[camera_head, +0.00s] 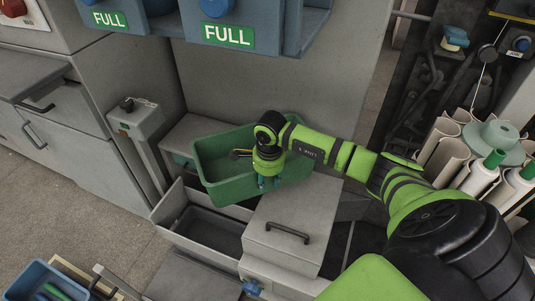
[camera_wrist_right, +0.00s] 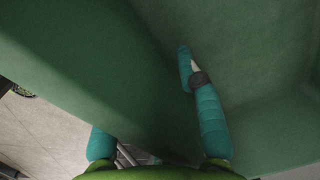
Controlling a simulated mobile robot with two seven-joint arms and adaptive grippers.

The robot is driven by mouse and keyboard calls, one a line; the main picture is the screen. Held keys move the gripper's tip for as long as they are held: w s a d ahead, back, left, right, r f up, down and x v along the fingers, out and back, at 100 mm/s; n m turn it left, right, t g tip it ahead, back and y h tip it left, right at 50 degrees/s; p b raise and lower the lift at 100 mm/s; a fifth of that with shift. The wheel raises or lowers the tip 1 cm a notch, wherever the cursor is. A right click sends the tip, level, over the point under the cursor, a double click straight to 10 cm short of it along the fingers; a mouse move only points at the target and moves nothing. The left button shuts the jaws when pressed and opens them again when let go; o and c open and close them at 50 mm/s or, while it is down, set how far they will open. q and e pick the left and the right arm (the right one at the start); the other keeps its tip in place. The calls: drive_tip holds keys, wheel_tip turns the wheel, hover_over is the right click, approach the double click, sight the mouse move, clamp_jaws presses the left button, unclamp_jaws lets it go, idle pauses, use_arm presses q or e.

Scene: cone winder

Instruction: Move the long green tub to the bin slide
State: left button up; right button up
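The long green tub (camera_head: 222,158) sits in the middle of the head view, above the grey bin's back edge and beside the grey lidded box. My right gripper (camera_head: 268,182) reaches down at the tub's near right side. In the right wrist view my fingers (camera_wrist_right: 150,120) straddle the tub wall (camera_wrist_right: 90,70). One teal finger is inside the tub, the other outside with its tip hidden behind the wall. Whether they press on the wall is unclear. Whether the tub is raised or supported cannot be told. My left gripper is not in view.
An open grey bin (camera_head: 208,219) stands in front of the tub, and a lidded grey box (camera_head: 290,222) with a black handle lies to its right. Blue bins with FULL labels (camera_head: 228,36) hang above. A blue crate (camera_head: 40,279) is at lower left.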

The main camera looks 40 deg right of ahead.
wheel_tip(320, 180, up, 11)
drive_tip(key=p, duration=0.1)
drive_tip(key=shift+s+r, duration=0.15)
drive_tip(key=shift+s, duration=0.25)
drive_tip(key=shift+o, duration=0.8)
drive_tip(key=shift+a+r, duration=0.1)
drive_tip(key=shift+r, duration=0.2)
drive_tip(key=shift+w+r, duration=0.25)
drive_tip(key=shift+w, duration=0.1)
drive_tip(key=shift+w+f+g, duration=0.1)
drive_tip(key=shift+w+g, duration=0.05)
drive_tip(key=shift+g, duration=0.15)
drive_tip(key=shift+f, duration=0.35)
wheel_tip(320, 180, down, 12)
drive_tip(key=shift+r, duration=0.25)
clamp_jaws()
